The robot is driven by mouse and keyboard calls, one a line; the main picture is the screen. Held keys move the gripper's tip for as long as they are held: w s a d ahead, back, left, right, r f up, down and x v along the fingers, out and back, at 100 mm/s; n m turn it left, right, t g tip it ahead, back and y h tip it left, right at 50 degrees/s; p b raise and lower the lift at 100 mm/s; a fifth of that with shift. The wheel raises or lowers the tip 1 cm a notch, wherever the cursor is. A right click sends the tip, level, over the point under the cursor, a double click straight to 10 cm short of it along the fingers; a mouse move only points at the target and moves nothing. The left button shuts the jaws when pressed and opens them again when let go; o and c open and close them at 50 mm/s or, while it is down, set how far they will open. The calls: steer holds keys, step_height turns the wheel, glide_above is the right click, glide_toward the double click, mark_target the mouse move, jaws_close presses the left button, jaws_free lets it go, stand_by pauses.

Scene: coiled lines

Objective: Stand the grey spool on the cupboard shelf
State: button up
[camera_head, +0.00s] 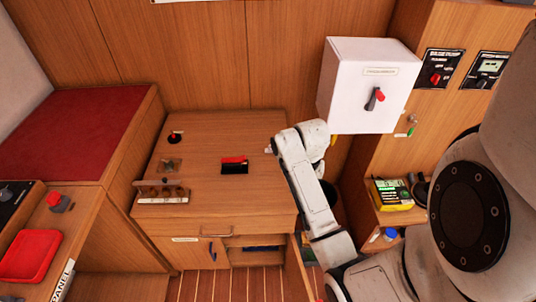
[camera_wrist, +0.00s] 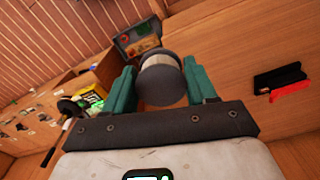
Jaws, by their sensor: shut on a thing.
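The grey spool (camera_wrist: 160,82) sits between the two green fingers of my gripper (camera_wrist: 160,74) in the wrist view, one of its round dark ends facing the camera. My gripper is shut on it. In the head view my wrist is over the right side of the wooden cupboard top (camera_head: 215,200) and hides most of the gripper and spool. The cupboard's open compartment (camera_head: 256,241) is low in its front, with a shelf edge and something blue inside. Its door (camera_head: 300,270) appears swung open at the right, partly behind my arm.
A black-and-red item (camera_head: 234,165), a red-knobbed lever (camera_head: 174,136) and a small rack (camera_head: 162,193) occupy the cupboard top. A white wall box (camera_head: 367,84) is close to my wrist. A side shelf (camera_head: 400,216) holds a yellow-green box (camera_head: 391,194).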

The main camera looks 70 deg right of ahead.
steer(key=shift+s+r, duration=0.1)
steer(key=w+a+f+n, duration=0.2)
steer(key=w+a+n, duration=0.6)
steer(key=w+a, duration=0.6)
steer(key=w+a+n, duration=0.4)
steer(key=a, duration=0.5)
steer(key=w+a+f+n, duration=0.1)
steer(key=w+a+n, duration=0.3)
steer(key=a, duration=0.6)
steer(key=shift+w+a+f, duration=0.15)
steer(key=shift+a, duration=0.15)
